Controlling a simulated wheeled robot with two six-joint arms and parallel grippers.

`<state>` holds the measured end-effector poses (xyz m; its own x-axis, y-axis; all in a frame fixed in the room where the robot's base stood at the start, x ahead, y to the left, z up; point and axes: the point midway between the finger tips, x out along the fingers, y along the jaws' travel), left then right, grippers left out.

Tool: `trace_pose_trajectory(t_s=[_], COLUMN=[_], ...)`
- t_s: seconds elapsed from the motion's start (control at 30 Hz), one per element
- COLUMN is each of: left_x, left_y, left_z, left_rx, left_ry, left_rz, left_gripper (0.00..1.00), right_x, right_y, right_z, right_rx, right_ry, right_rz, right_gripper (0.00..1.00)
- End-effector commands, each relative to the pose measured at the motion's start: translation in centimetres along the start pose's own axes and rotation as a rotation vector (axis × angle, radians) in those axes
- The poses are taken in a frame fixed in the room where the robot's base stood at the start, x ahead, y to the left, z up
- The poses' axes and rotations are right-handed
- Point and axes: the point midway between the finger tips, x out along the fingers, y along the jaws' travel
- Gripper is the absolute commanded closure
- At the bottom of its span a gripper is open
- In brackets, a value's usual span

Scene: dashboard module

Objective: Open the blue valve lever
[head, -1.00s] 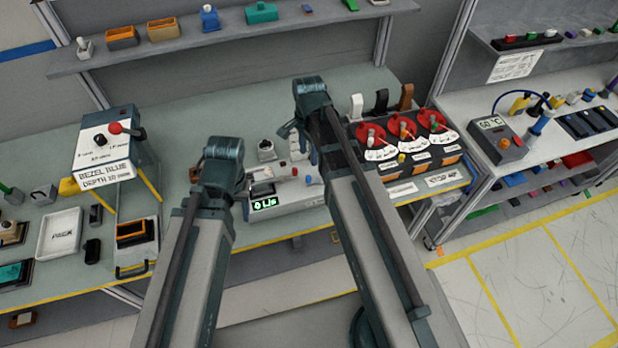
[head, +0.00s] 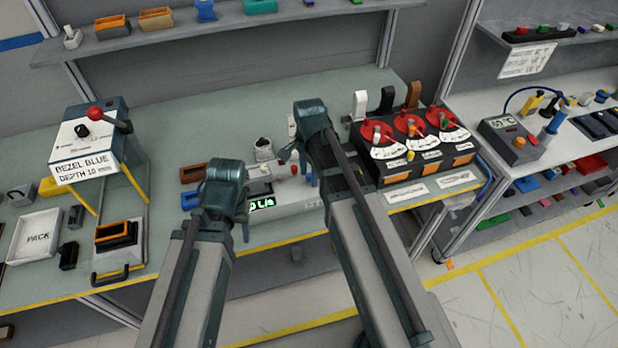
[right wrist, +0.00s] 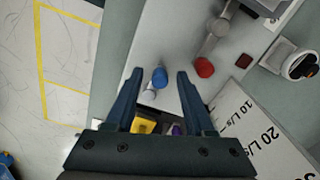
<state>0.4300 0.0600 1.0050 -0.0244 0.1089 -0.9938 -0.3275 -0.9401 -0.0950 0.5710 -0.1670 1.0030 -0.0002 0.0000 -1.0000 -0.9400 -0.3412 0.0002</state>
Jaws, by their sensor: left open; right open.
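The blue-tipped lever with a pale stem (right wrist: 159,77) shows in the right wrist view, on a light grey module. My right gripper is open, its two fingers on either side of the blue tip in that picture; I cannot tell whether they touch it. In the head view, the module (head: 287,207) has a green display (head: 262,203) that appears to read 0 L/s. My right gripper (head: 298,160) is above the module there, and the arm hides part of it. My left gripper (head: 217,190) is open and empty at the module's left end.
A red knob (right wrist: 204,67) and a grey lever (right wrist: 215,30) are close to the right finger. A box with red dials (head: 410,150) stands to the right, and a bezel panel (head: 88,140) to the left.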

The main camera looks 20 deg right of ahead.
Motion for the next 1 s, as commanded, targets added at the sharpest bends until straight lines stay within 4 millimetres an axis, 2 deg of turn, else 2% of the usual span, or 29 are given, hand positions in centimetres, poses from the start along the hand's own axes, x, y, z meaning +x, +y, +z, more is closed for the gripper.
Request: trace_pose_trajectory(t_s=[0.2,0.5,1.0], left_x=[-0.06,-0.06,-0.05], left_y=[-0.01,-0.01,-0.01], left_z=[0.01,0.0,0.0], left_rx=[0.0,0.0,0.0], left_ry=[0.0,0.0,0.0], left_rz=[0.0,0.0,0.0], left_gripper=[0.5,0.5,0.5], right_x=[-0.07,-0.06,-0.05], right_y=[0.0,0.0,0.31], right_z=[0.0,0.0,0.09], right_rx=[0.0,0.0,-0.063], right_ry=[0.0,0.0,0.0], right_rz=[0.0,0.0,0.0], right_gripper=[0.48,1.0,1.0])
